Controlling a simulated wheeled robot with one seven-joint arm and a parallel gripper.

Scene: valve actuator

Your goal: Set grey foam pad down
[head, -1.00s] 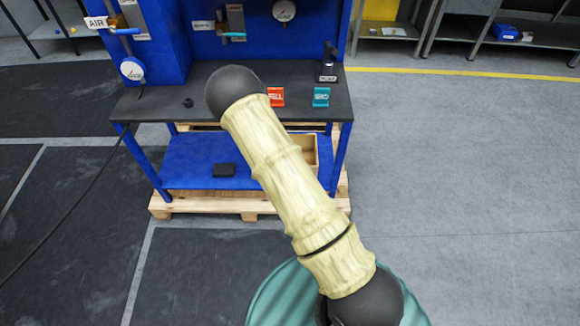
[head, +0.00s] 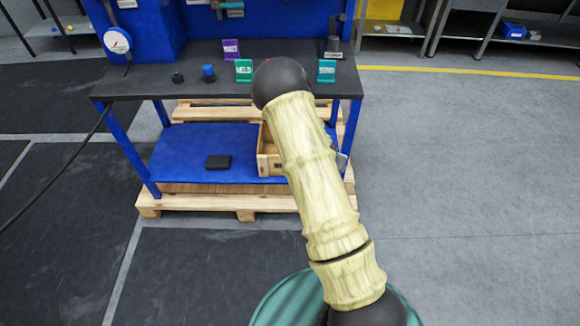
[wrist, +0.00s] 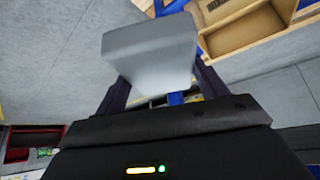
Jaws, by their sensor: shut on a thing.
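The grey foam pad (wrist: 150,48) is a pale grey block in the wrist view. My gripper (wrist: 158,80) is shut on it, with a dark finger at each side of the pad. The pad is held in front of the wrist, and an open wooden box (wrist: 245,30) shows beyond it at the upper right. The wooden box (head: 266,160) is partly covered by my arm there, on the blue lower shelf (head: 185,150) of the bench.
The dark bench top (head: 150,82) carries a black knob (head: 178,78), a blue knob (head: 208,73), and purple (head: 231,49), green (head: 243,70) and teal (head: 326,70) signs. A black block (head: 218,162) lies on the lower shelf. A wooden pallet (head: 190,202) is underneath. Floor is clear to the right.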

